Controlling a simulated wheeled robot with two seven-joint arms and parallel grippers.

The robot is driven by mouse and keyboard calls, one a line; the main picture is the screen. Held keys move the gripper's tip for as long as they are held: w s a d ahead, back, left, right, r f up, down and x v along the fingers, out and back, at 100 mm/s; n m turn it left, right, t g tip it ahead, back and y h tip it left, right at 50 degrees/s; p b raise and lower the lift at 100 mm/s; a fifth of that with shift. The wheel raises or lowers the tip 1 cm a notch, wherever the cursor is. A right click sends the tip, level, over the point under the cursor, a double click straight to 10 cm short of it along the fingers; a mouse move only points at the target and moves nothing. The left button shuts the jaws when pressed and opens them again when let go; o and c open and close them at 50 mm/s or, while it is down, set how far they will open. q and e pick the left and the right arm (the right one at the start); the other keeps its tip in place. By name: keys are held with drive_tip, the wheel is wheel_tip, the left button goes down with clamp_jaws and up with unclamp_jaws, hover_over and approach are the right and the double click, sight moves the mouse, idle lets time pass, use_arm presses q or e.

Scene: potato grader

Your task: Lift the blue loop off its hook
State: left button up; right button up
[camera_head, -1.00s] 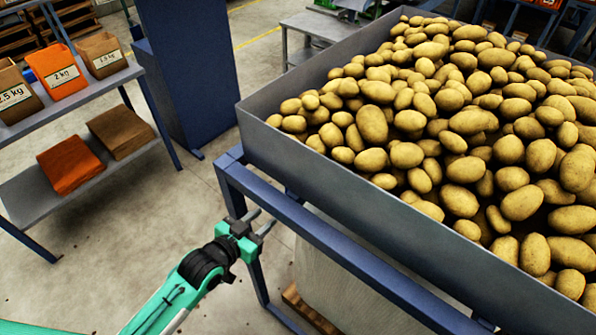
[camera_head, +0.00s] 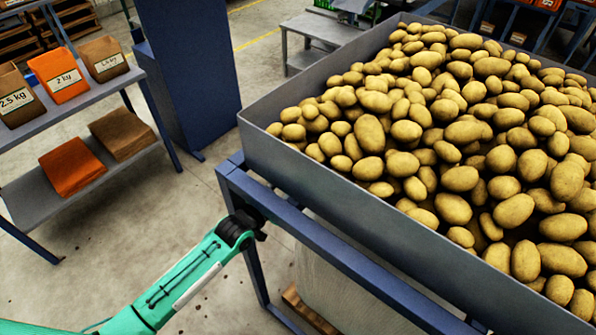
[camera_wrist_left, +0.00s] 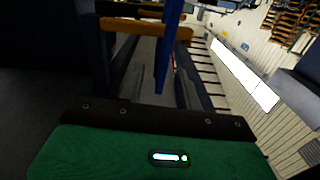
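A blue strap, which looks like the blue loop (camera_wrist_left: 163,60), hangs down the middle of the left wrist view. A yellow-orange bar (camera_wrist_left: 140,27), perhaps the hook, crosses near its top; I cannot tell how the two touch. My left gripper (camera_wrist_left: 150,75) looks open, its dark fingers apart on either side of the strap; contact is not clear. In the head view my left wrist (camera_head: 238,228) is beside the blue frame, and the frame hides the gripper. The loop and hook do not show there. My right gripper is in neither view.
A grey hopper (camera_head: 330,178) full of potatoes (camera_head: 480,140) rests on a blue frame (camera_head: 320,243). A pale bulk bag (camera_head: 345,295) stands under it on a wooden pallet (camera_head: 305,310). A shelf (camera_head: 40,195) with paper bags is at left.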

use_arm(q)
drive_tip(key=shift+p+x, duration=0.35)
drive_tip(key=shift+x, duration=1.85)
clamp_jaws()
